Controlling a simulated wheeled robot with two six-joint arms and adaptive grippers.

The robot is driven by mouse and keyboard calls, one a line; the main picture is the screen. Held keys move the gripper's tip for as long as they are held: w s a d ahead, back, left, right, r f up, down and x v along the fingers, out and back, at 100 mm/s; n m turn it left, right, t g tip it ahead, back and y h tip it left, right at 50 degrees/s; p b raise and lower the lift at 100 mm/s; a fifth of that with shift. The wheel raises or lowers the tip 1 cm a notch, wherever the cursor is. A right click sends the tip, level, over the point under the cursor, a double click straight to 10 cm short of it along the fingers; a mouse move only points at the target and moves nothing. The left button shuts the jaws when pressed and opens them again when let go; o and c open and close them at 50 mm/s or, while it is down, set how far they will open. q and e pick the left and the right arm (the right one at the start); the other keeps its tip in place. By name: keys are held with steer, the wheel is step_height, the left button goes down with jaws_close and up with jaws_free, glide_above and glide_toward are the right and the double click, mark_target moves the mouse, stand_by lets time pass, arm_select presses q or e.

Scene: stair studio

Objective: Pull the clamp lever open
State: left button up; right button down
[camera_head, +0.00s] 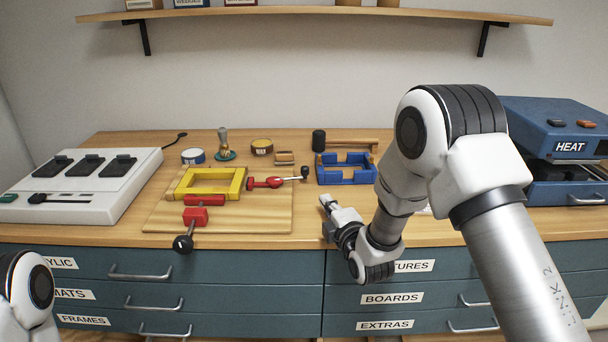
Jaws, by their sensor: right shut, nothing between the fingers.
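A yellow frame (211,184) lies on a light wooden board on the bench. One red clamp (262,183) sits at its right side, its lever reaching right to a black knob (305,172). A second red clamp (195,215) sits at the frame's front, its lever reaching forward to a black ball knob (183,244) at the bench's front edge. My right gripper (327,202) is shut and empty, just right of the board, apart from both levers. My left gripper is out of view; only part of that arm shows at the lower left.
A blue corner fixture (346,173) and a mallet (340,141) are behind my right gripper. A white switch panel (82,185) stands at left, a blue heat press (555,130) at right. Small jars and a brush are at the back. Drawers are below; a shelf (310,14) is above.

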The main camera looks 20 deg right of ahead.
mark_target(308, 173)
steer(key=shift+w+r, duration=0.55)
steer(key=shift+r, duration=0.05)
steer(key=w, duration=0.3)
steer(key=w+p, duration=0.1)
steer(key=w, duration=0.3)
steer(key=w+f, duration=0.1)
steer(key=w, duration=0.3)
steer(key=shift+a, duration=0.25)
steer(key=shift+w, duration=0.1)
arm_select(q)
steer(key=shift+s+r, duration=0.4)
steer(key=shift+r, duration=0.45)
arm_select(e)
steer(key=shift+w+d+f+b, duration=0.25)
steer(key=shift+w+b, duration=0.25)
steer(key=shift+b, duration=0.35)
steer(key=shift+w+d+r, duration=0.1)
steer(key=shift+w+r, duration=0.05)
steer(key=shift+w, duration=0.1)
steer(key=shift+r, duration=0.1)
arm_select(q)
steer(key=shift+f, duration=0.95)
